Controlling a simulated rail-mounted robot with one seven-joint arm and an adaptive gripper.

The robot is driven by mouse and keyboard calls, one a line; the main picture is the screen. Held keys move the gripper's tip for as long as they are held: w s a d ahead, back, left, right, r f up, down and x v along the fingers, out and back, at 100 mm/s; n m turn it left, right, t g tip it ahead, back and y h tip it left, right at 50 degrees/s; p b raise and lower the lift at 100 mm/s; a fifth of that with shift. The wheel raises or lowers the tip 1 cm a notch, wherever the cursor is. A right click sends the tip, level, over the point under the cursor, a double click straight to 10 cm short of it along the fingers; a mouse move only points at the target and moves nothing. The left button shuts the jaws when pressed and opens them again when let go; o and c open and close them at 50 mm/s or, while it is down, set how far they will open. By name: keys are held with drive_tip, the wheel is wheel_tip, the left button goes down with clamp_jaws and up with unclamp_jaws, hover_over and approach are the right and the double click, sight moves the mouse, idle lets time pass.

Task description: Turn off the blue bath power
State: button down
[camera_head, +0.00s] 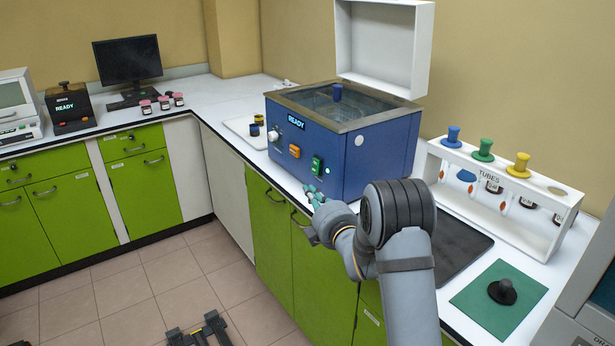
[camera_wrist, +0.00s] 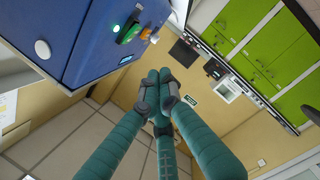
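A small green light glows beside the green switch. In the wrist view, the bath (camera_wrist: 110,40) fills the upper left, with the green switch (camera_wrist: 128,32) and orange switch (camera_wrist: 145,33). My gripper (camera_head: 312,193) is just below and in front of the green switch, apart from it. In the wrist view, its teal fingers (camera_wrist: 159,77) are drawn together, with nothing between them.
A white tube rack (camera_head: 500,185) with coloured stoppers stands right of the bath. A dark mat (camera_head: 455,250) and a green mat (camera_head: 480,310) with a black knob-shaped object lie nearer. The bath's white lid (camera_head: 385,45) stands open. The floor before the green cabinets is mostly clear.

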sight(316, 166)
drive_tip(key=w+a+f+p, duration=0.1)
drive_tip(key=w+p, duration=0.4)
drive_tip(key=w, duration=0.6)
drive_tip(key=shift+w+a+f, duration=0.15)
drive_tip(key=shift+w+a, duration=0.05)
drive_tip(key=shift+d, duration=0.1)
